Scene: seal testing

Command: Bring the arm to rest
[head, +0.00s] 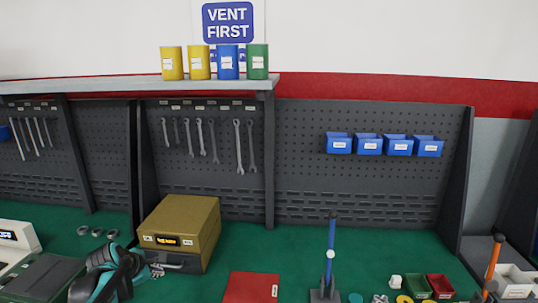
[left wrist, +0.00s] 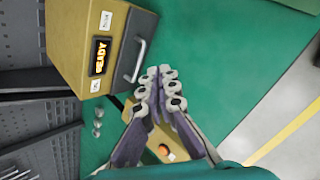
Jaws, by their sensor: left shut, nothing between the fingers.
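My left gripper (head: 156,269) is at the lower left of the head view, in front of the ochre box (head: 181,232). In the left wrist view its fingers (left wrist: 161,74) are together and hold nothing. The ochre box (left wrist: 75,50) has a lit display reading READY and a grey bar handle (left wrist: 139,61). The fingertips are close by the handle; I cannot tell whether they touch it. My right gripper is not in view.
A red mat (head: 252,286), a blue upright rod (head: 331,240) on a dark base, and small green (head: 416,287) and red (head: 443,286) bins stand on the green bench. Small metal parts (head: 97,233) lie left of the box.

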